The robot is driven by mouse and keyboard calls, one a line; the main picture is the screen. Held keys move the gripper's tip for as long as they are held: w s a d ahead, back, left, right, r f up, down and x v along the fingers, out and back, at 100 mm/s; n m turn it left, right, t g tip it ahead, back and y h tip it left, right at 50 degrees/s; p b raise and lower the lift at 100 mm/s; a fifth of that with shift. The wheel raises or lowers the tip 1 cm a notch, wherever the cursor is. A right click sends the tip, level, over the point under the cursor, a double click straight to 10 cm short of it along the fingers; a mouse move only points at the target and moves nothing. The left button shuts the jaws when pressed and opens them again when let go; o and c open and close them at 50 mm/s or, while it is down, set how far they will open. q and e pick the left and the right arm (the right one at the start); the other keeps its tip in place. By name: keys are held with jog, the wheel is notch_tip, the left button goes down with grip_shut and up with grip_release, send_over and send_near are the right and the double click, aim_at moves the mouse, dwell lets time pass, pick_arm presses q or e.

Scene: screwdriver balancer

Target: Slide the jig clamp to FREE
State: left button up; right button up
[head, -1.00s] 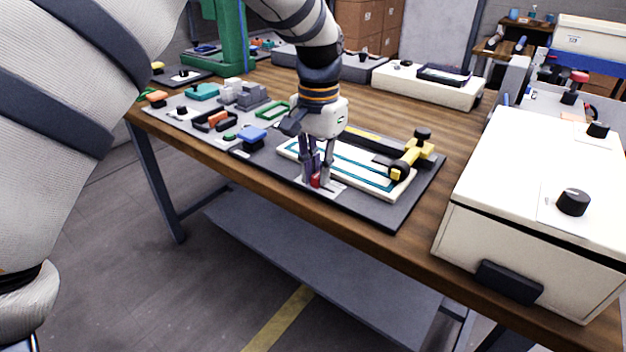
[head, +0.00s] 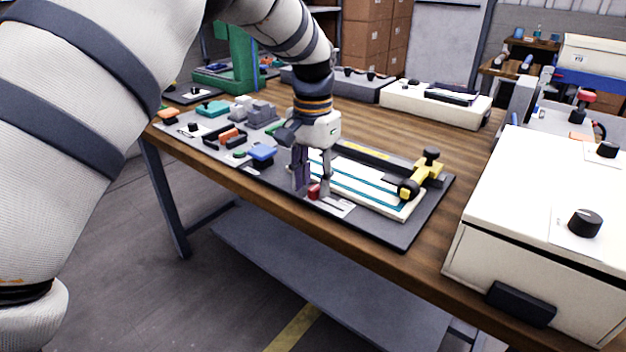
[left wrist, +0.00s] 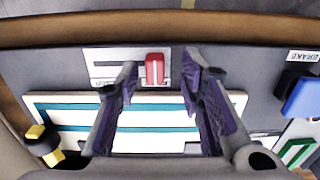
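The jig clamp's slider is a small red block (head: 314,192) on a pale labelled plate (head: 337,207) at the front edge of the dark fixture board (head: 398,235). In the head view it sits near the plate's left end; in the left wrist view the red block (left wrist: 154,68) is near the plate's right end. My left gripper (head: 311,189) points down over it. In the left wrist view its two fingers are apart, one on each side of the red block. Contact cannot be told. The plate's lettering is too small to read. My right gripper is not in view.
A white panel with teal stripes (head: 365,187) and a yellow-black clamp (head: 420,178) lie on the board behind and right. A blue block (head: 262,155) stands left. A white box (head: 560,215) stands at the right. The table's front edge is close.

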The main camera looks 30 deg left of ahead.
aim_at(313, 186)
pick_arm(q)
notch_tip(313, 186, up, 12)
jog(key=shift+f, duration=0.15)
dwell(0.3)
